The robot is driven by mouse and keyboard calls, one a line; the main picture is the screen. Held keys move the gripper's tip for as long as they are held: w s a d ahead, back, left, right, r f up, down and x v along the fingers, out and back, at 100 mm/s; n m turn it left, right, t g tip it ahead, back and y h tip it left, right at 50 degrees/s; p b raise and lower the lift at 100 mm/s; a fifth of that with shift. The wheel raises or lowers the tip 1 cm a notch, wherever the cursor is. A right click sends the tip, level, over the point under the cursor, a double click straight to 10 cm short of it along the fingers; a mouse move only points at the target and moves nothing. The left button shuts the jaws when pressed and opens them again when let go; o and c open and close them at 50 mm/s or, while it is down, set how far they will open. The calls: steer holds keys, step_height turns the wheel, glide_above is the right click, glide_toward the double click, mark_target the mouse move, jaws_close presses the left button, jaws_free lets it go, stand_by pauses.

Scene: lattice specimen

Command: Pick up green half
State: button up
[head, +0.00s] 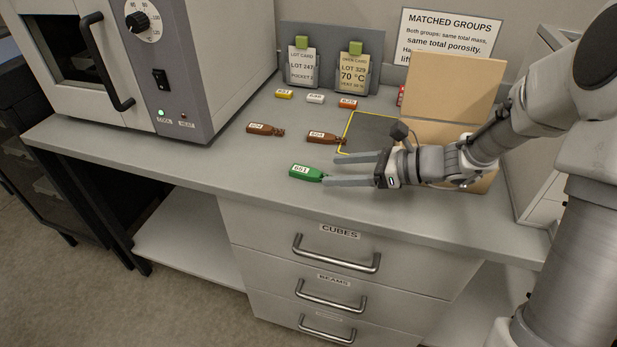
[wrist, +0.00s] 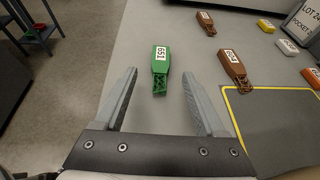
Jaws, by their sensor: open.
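The green half (head: 306,173) lies on the grey bench top, with a white label reading 651 and a lattice-like broken end toward my gripper. In the wrist view the green half (wrist: 160,68) lies ahead of my gripper, roughly in line with the gap between the fingers. My gripper (head: 328,170) is open and empty, its two fingers pointing left just above the bench. It also shows in the wrist view (wrist: 161,88). In the wrist view the lattice end reaches near the level of the fingertips. I cannot tell whether anything touches it.
Two brown halves (head: 264,129) (head: 323,137) lie behind the green one. Yellow (head: 284,94), white (head: 315,98) and orange (head: 348,103) pieces lie farther back. A yellow-edged dark mat (head: 372,127) is behind my gripper. An oven (head: 150,70) stands left. The bench's front edge is close.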

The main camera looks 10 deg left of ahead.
mark_target(309, 171)
steer(key=b+x, duration=0.1)
steer(key=x, duration=0.4)
steer(key=shift+a+f+b, duration=0.1)
steer(key=shift+f+b, duration=0.05)
steer(key=shift+b, duration=0.25)
steer(key=shift+w+a, duration=0.15)
steer(key=shift+a, duration=0.15)
jaws_close()
